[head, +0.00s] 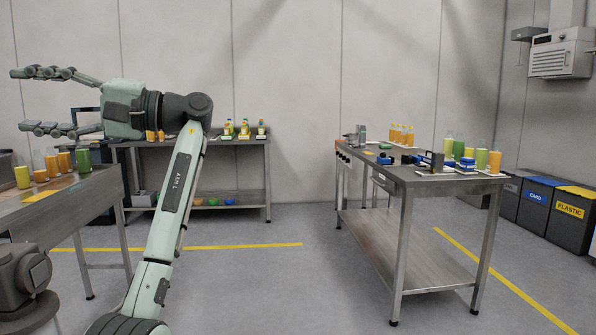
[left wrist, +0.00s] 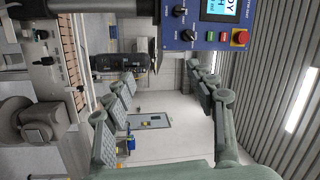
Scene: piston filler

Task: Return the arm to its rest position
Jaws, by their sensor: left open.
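My left arm rises from the bottom of the head view, bends at a raised elbow and points its left gripper (head: 45,101) to the left. The gripper's two fingers are spread apart, one above the other, with nothing between them. It is held in the air above the left table (head: 95,194). In the left wrist view the open fingers (left wrist: 165,100) also show, with only the distant room between them. My right gripper is not in view.
Bottles and cups of orange and green liquid (head: 82,160) stand on the left table. A steel workbench (head: 440,180) with parts and bottles stands right. A back bench (head: 240,143) stands by the wall. A blue control panel (left wrist: 208,25) shows in the wrist view. The middle floor is clear.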

